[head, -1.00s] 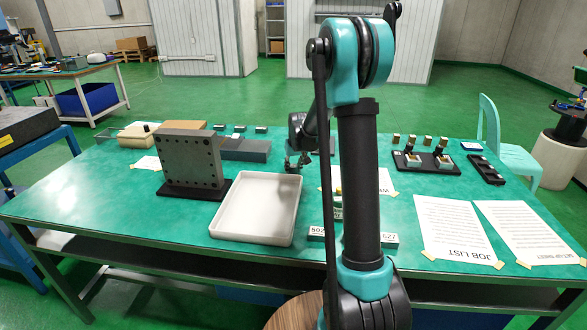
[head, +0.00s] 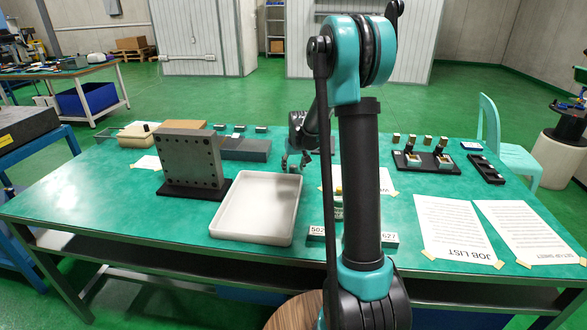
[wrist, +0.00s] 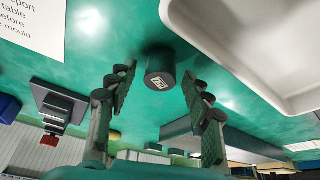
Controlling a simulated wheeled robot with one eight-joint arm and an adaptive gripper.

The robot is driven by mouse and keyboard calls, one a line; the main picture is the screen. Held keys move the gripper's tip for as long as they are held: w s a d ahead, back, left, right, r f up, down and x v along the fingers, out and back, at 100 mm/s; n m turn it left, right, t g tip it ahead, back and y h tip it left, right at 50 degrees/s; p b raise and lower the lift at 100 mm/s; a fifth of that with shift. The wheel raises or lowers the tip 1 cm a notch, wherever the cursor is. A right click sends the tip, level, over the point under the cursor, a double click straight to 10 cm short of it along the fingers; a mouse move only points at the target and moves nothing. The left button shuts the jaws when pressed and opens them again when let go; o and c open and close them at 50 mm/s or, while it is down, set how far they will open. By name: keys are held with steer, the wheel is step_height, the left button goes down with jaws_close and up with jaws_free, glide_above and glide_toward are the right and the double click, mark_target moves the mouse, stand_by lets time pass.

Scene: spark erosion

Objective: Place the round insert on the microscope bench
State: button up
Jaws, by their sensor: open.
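A dark round insert (wrist: 160,70), a short cylinder with a small square label on its end, stands on the green table in the wrist view. My gripper (wrist: 158,84) is open, with one finger on each side of the insert in the picture. I cannot tell whether either finger touches it. In the head view my gripper (head: 296,162) is low over the table behind the white tray, and I cannot make out the insert there. A separate bench (head: 98,68) at the far left has what looks like a microscope at its left end.
A white tray (head: 257,235) and an upright metal plate on a black base (head: 188,162) are in front and left of my gripper. Grey blocks (head: 246,149) lie behind. A black fixture (head: 426,162) and paper sheets (head: 455,226) are at right. The table's left front is clear.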

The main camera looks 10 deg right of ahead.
steer(key=v, duration=1)
steer(key=shift+r, duration=0.3)
steer(key=shift+o, duration=0.5)
steer(key=v, duration=0.5)
steer(key=shift+s+d+r, duration=0.15)
steer(key=shift+s+r, duration=0.15)
glide_toward(294, 167)
steer(key=x, duration=0.5)
steer(key=shift+w+d, duration=0.1)
steer(key=shift+w, duration=0.15)
steer(key=shift+x, duration=2.65)
steer(key=shift+r, duration=0.1)
jaws_close()
